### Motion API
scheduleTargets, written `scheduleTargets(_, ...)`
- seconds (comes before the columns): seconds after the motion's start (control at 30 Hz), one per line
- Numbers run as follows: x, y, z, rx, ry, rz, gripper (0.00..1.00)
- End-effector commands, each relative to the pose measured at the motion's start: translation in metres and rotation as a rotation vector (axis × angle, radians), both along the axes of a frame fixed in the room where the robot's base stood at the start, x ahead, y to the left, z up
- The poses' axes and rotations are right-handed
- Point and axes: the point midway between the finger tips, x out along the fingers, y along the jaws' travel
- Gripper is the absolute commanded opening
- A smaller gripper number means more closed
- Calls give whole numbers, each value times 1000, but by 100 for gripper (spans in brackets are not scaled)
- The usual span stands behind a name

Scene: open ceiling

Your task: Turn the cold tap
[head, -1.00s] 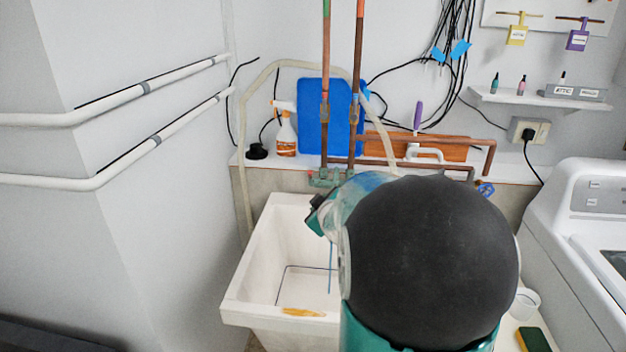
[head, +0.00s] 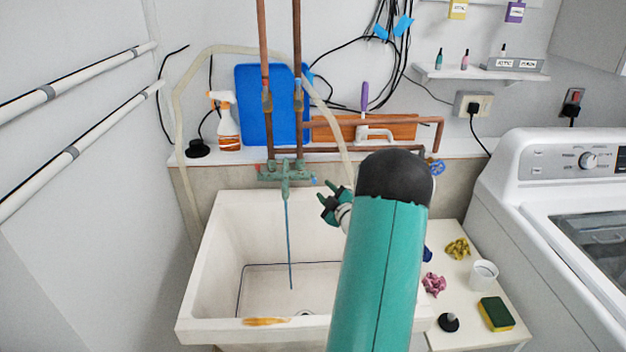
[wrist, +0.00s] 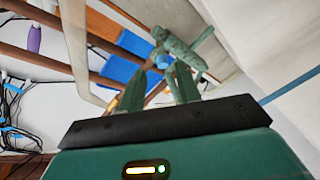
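The green, corroded tap (head: 285,173) is on the wall above the white sink, below two copper pipes. Its small blue cold knob (head: 313,180) is at the right end; a reddish spot marks the left end. A thin blue stream (head: 288,245) hangs from the spout into the sink. My gripper (head: 328,203) is just right of and below the blue knob, apart from it in the head view. In the wrist view, my gripper's two fingers (wrist: 160,78) are spread and empty, with the blue knob (wrist: 163,62) beyond and between their tips.
The sink (head: 215,260) lies below, with an orange-brown patch on its front rim. A pale hose (head: 335,125) loops down right of the tap. A blue board (head: 250,100) and spray bottle (head: 228,125) stand behind. A side table (head: 465,285) holds a sponge and cup.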

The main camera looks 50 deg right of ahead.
Motion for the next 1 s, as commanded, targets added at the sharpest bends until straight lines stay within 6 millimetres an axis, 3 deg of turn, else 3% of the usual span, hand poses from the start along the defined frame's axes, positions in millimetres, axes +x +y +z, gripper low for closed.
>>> scheduleTargets(0.2, 42, -18, 0, 0, -1, 3, 34)
scheduleTargets(0.4, 70, -31, 0, 1, -1, 2, 34)
scheduleTargets(0.8, 80, -36, 0, 1, 0, 1, 34)
scheduleTargets(0.97, 80, -36, 0, 1, 0, 1, 2)
scheduleTargets(1.0, 80, -36, 0, 1, 0, 1, 0)
